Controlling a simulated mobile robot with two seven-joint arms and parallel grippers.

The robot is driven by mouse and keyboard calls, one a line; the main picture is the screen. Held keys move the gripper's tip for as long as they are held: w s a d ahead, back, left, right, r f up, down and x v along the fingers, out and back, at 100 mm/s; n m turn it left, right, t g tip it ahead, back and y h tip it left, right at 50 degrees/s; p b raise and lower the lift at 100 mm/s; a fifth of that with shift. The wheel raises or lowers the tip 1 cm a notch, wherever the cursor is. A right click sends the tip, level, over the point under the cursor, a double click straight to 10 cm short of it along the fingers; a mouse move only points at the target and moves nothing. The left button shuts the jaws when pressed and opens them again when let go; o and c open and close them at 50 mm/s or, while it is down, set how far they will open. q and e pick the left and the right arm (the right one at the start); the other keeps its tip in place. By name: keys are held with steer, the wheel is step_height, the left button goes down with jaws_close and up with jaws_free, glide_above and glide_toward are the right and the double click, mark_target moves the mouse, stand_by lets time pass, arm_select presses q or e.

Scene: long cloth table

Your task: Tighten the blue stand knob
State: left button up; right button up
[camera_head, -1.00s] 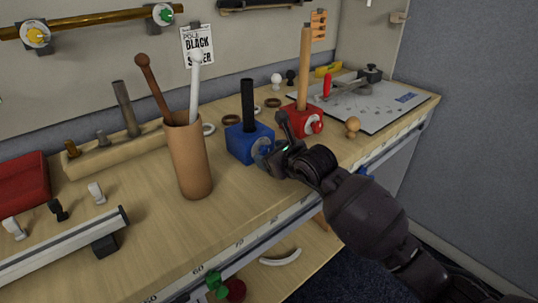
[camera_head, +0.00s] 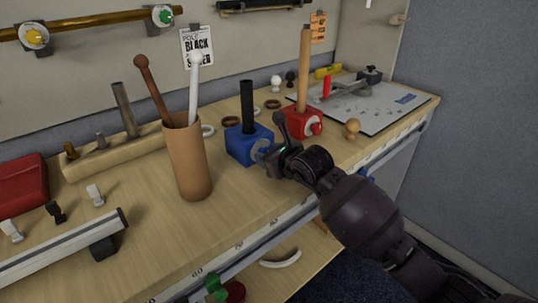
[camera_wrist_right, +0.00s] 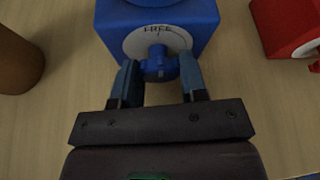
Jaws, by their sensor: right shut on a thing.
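The blue stand (camera_head: 240,146) is a blue block on the table with a black pole (camera_head: 247,104) upright in it. Its blue knob (camera_wrist_right: 160,66) sits on a pale round dial on the front face, where the word "FREE" shows above the knob. My right gripper (camera_head: 272,156) reaches in from the right at the front of the stand. In the right wrist view its two fingers (camera_wrist_right: 160,82) stand on either side of the knob and are shut on it. The knob is mostly hidden by the gripper in the head view. My left gripper is not in view.
A red stand (camera_head: 302,124) with a wooden pole is right of the blue one. A brown cup (camera_head: 191,160) with two rods stands to the left. A wooden knob (camera_head: 352,128) and a grey plate (camera_head: 385,108) lie further right. The table's front edge is below.

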steer(key=shift+r+m+g+y+p, duration=0.2)
steer(key=shift+m+g+y+p, duration=0.15)
steer(key=shift+m+p, duration=0.35)
steer(key=shift+m+g+y+p, duration=0.35)
steer(key=shift+m+y+p, duration=0.3)
steer(key=shift+m, duration=0.25)
steer(key=shift+d+f+m, duration=0.1)
steer(key=shift+f+m, duration=0.05)
steer(key=shift+m, duration=0.25)
steer(key=shift+f+m+y+p, duration=0.1)
steer(key=shift+m+y+p, duration=0.2)
steer(key=shift+p, duration=0.1)
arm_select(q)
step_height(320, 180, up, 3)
arm_select(e)
steer(key=shift+g, duration=0.3)
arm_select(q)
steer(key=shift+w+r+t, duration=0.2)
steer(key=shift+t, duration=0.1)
arm_select(e)
steer(key=o, duration=0.9)
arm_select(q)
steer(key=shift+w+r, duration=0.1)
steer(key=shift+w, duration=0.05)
